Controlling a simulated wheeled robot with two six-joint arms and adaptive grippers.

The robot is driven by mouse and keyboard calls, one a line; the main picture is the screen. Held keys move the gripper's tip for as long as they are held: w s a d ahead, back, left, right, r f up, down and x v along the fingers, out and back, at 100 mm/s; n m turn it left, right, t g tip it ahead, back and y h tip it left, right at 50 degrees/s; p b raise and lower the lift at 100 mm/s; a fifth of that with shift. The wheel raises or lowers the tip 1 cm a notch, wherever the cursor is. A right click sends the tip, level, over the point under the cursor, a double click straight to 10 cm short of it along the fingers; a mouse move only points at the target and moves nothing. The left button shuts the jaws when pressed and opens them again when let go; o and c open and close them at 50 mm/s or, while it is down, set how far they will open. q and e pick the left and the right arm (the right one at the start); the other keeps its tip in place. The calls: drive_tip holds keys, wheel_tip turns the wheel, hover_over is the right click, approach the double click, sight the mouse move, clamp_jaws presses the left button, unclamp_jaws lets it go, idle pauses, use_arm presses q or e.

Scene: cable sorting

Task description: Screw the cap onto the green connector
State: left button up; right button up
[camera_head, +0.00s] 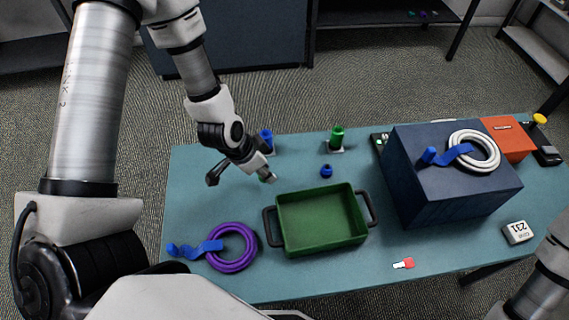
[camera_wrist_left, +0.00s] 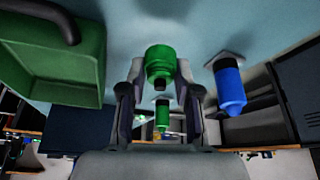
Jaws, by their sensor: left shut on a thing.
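My left gripper (camera_head: 268,177) is over the left part of the table, beyond the green tray's far left corner. In the left wrist view my left gripper (camera_wrist_left: 160,72) is shut on a green cap (camera_wrist_left: 160,60), which sits between its fingertips. The green connector (camera_head: 337,136) stands upright on a small pale base at the table's far edge, to the right of the gripper and apart from it. It also shows beyond the cap in the left wrist view as a green connector (camera_wrist_left: 162,117). My right gripper is out of view.
A blue connector (camera_head: 265,138) stands close behind my left gripper. A blue cap (camera_head: 326,171) lies between the green connector and the green tray (camera_head: 320,251). A purple cable coil (camera_head: 233,264) lies front left. A dark blue box (camera_head: 455,190) stands at right.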

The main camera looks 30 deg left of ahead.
use_arm(q)
drive_tip(key=s+a+p, duration=0.1)
drive_tip(key=s, duration=0.1)
drive_tip(key=s+a+r+p, duration=0.1)
drive_tip(key=s+a+p, duration=0.3)
drive_tip(key=shift+s+a+r, duration=0.1)
drive_tip(key=shift+s+r, duration=0.15)
drive_tip(key=shift+s, duration=0.1)
drive_tip(key=shift+s+a+f+p, duration=0.15)
drive_tip(key=shift+s+a+p, duration=0.1)
drive_tip(key=shift+s+p, duration=0.1)
drive_tip(key=shift+f, duration=0.1)
